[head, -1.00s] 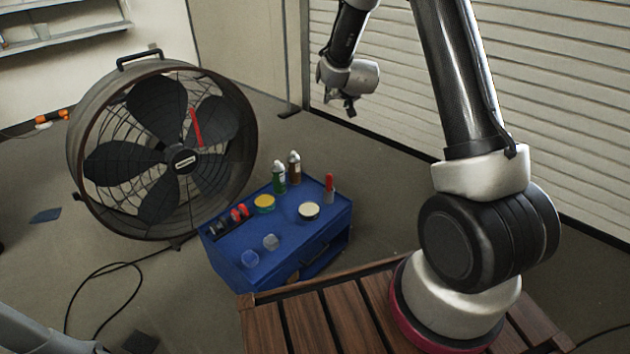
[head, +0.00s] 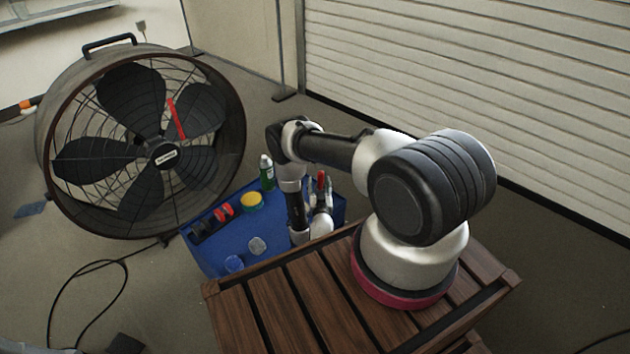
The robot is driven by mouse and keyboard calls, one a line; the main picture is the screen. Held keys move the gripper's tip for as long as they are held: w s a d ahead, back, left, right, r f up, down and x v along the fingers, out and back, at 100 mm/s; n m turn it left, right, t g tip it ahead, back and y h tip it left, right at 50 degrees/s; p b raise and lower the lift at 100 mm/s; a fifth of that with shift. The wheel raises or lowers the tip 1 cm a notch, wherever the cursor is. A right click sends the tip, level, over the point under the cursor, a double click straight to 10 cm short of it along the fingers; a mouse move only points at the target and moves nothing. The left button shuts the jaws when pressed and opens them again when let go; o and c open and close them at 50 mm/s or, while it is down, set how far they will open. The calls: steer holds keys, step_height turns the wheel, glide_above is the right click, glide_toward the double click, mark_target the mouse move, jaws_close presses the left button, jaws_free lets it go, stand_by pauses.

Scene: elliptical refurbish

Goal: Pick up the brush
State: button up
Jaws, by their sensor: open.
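The brush (head: 321,179) has a red upper part and stands near the right end of the blue cart top (head: 222,252). Its lower part is largely hidden by my gripper. My gripper (head: 321,189) is open, low over the cart's right side, with its fingers at the brush.
A green bottle (head: 267,173), a yellow-lidded tin (head: 251,201), red-and-black items (head: 212,221) and two clear cups (head: 257,246) share the cart. A large fan (head: 150,150) stands left. A slatted wooden surface (head: 280,305) is in front.

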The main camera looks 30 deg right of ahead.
mark_target(321, 176)
steer(key=x, duration=0.3)
steer(key=d+x, duration=0.1)
steer(key=x, duration=0.3)
steer(key=shift+f, duration=0.15)
steer(key=c, duration=1.1)
